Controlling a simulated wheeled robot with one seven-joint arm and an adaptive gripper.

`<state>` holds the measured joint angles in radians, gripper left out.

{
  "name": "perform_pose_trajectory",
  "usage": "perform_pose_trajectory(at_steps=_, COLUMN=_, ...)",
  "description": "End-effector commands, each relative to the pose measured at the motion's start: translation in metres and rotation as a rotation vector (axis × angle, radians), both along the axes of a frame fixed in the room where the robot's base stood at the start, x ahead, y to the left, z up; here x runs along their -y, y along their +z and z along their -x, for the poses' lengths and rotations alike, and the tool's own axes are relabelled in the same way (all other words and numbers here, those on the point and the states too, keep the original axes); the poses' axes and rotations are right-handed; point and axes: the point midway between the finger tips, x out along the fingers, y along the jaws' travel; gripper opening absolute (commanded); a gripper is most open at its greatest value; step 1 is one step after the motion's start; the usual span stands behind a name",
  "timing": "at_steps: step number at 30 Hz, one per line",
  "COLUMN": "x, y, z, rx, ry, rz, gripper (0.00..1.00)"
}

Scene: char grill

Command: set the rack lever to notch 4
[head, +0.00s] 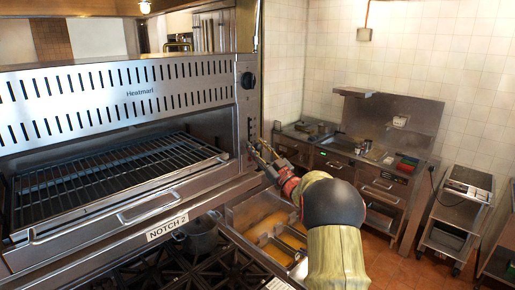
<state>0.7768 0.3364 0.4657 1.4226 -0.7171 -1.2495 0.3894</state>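The char grill (120,85) fills the left of the head view, with a wire rack (110,172) in its open bay. A plate reading "NOTCH 2" (167,227) is on its front, below the rack handle (148,207). A slotted side panel (249,118) with a dark knob (248,80) is at the grill's right end. My gripper (257,147) is at the lower part of this panel, its fingers pointing at it. The rack lever cannot be made out clearly there. Two finger parts show apart, but whether they hold anything is too small to tell.
A steel counter (345,160) stands against the back wall, and a cart (455,215) stands at right. Floor shows between them.

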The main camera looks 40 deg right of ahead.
Motion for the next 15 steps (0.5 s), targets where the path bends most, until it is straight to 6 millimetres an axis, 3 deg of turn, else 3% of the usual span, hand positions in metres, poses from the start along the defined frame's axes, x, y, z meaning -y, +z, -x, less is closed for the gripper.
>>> perform_pose_trajectory(at_steps=15, x=0.0000, y=0.0000, z=0.0001, rx=0.000, ry=0.000, rz=0.000, gripper=0.06)
